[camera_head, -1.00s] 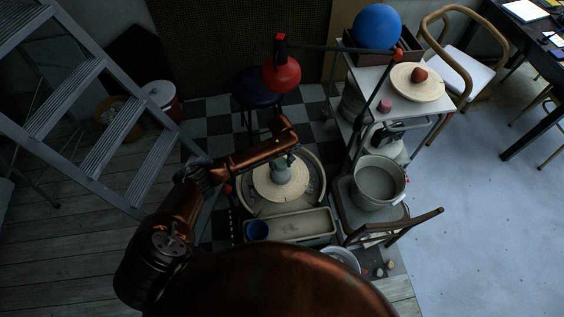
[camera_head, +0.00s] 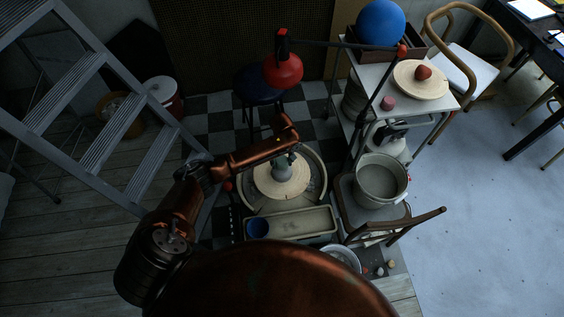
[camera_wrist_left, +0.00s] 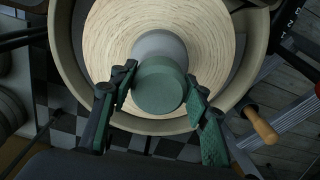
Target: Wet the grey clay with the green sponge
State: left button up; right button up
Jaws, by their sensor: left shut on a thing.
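The grey clay (camera_head: 283,173) stands on the round pale wheel head (camera_head: 266,186) of the pottery wheel. In the left wrist view the clay (camera_wrist_left: 160,45) shows behind the green sponge (camera_wrist_left: 158,90), a round dark-green disc. My left gripper (camera_wrist_left: 160,80) is shut on the sponge, one finger on each side, and holds it over the clay. The sponge covers the clay's near part, and I cannot tell whether they touch. In the head view my left gripper (camera_head: 287,152) is small and dark above the clay. My right gripper is not in view.
A bucket (camera_head: 380,180) sits on a chair to the right. A red lamp (camera_head: 283,70) hangs behind the wheel. A stepladder (camera_head: 100,120) stands on the left.

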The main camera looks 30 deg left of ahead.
pick_arm(q)
jog(key=shift+f, duration=1.1)
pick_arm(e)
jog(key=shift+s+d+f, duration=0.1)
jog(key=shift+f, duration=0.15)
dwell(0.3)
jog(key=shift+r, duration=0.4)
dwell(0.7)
pick_arm(q)
jog(key=shift+s+f, duration=0.1)
jog(key=shift+f, duration=0.05)
dwell(1.7)
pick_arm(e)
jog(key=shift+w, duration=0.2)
pick_arm(q)
notch_tip(320, 180, up, 4)
jog(key=p, duration=0.4)
notch_tip(320, 180, up, 4)
jog(key=p, duration=0.4)
jog(key=shift+r, duration=0.2)
jog(key=shift+f, duration=0.1)
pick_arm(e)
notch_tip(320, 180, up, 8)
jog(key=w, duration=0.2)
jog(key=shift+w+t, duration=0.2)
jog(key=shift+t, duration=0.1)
